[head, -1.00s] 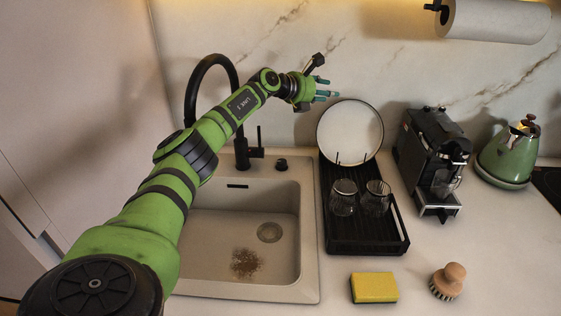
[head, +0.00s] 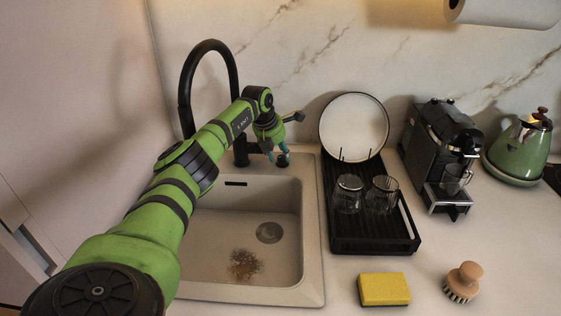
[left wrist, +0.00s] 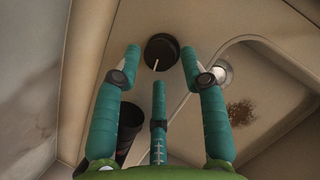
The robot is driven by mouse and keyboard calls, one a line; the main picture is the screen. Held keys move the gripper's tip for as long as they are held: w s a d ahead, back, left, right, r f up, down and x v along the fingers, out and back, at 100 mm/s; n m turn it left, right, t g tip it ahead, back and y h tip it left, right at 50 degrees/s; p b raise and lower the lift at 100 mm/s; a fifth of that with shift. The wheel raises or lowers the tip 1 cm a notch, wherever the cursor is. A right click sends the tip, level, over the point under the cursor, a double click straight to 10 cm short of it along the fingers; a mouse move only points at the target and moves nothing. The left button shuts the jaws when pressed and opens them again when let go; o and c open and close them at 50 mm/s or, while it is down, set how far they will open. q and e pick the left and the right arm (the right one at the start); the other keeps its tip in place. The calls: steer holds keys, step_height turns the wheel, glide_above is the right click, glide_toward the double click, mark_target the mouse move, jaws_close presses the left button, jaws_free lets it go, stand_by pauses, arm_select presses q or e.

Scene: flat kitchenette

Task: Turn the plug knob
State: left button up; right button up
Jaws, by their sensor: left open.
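In the head view the plug knob (head: 283,161) is partly covered by my fingers. My left gripper (left wrist: 160,66) has teal fingers spread open, pointing at the knob; it also shows in the head view (head: 279,150). One fingertip is left of the knob, one right, and a third below it in the wrist view. No finger clearly touches it. My right gripper is not in view.
The black tap (head: 184,95) stands just left of my gripper. The beige sink (head: 210,284) holds brown crumbs (head: 244,264). To the right are a black drying rack (head: 372,243) with glasses and a plate (head: 353,126), a sponge (head: 384,289) and a brush (head: 463,281).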

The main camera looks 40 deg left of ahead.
arm_select(q)
steer(key=shift+b+x, duration=0.4)
steer(key=shift+x, duration=0.6)
steer(key=shift+w+r, duration=0.1)
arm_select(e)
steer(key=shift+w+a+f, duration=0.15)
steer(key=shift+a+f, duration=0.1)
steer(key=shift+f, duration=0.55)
arm_select(q)
steer(key=shift+r, duration=0.1)
steer(key=c, duration=0.8)
steer(key=shift+c, duration=0.2)
